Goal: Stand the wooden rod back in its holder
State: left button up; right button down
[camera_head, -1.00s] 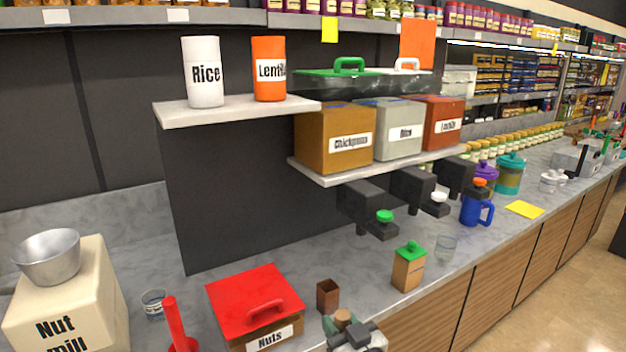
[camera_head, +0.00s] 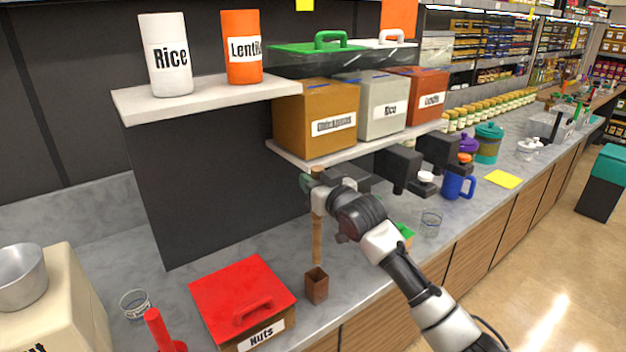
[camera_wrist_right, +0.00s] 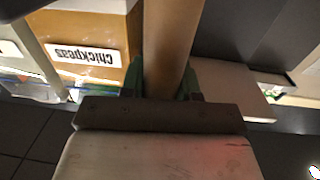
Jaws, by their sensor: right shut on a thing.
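The wooden rod (camera_head: 317,238) is upright, with its top end showing just above my right gripper (camera_head: 315,184). My right gripper is shut on the rod near its top. The holder (camera_head: 316,287) is a small brown square cup standing on the counter. The rod's lower end is at the holder's opening in the head view; I cannot tell if it is inside, above or just behind it. In the right wrist view the rod (camera_wrist_right: 170,45) stands between the fingers (camera_wrist_right: 164,82). My left gripper is not in view.
A red-lidded Nuts box (camera_head: 240,300) stands close left of the holder. A shelf (camera_head: 345,149) with the Chickpeas box (camera_head: 318,118) hangs just above my gripper. Black dispensers (camera_head: 398,166) are to the right. A glass (camera_head: 431,223) stands near the counter edge.

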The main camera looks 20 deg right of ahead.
aim_at(319, 227)
jog(key=shift+s+f+b, duration=0.15)
jog(key=shift+f+b, duration=0.25)
jog(key=shift+f, duration=1.15)
jog(key=shift+f+b, duration=2.35)
jog(key=shift+f, duration=1.75)
jog(key=c, duration=0.7)
grip_release()
jog(key=shift+c, duration=0.2)
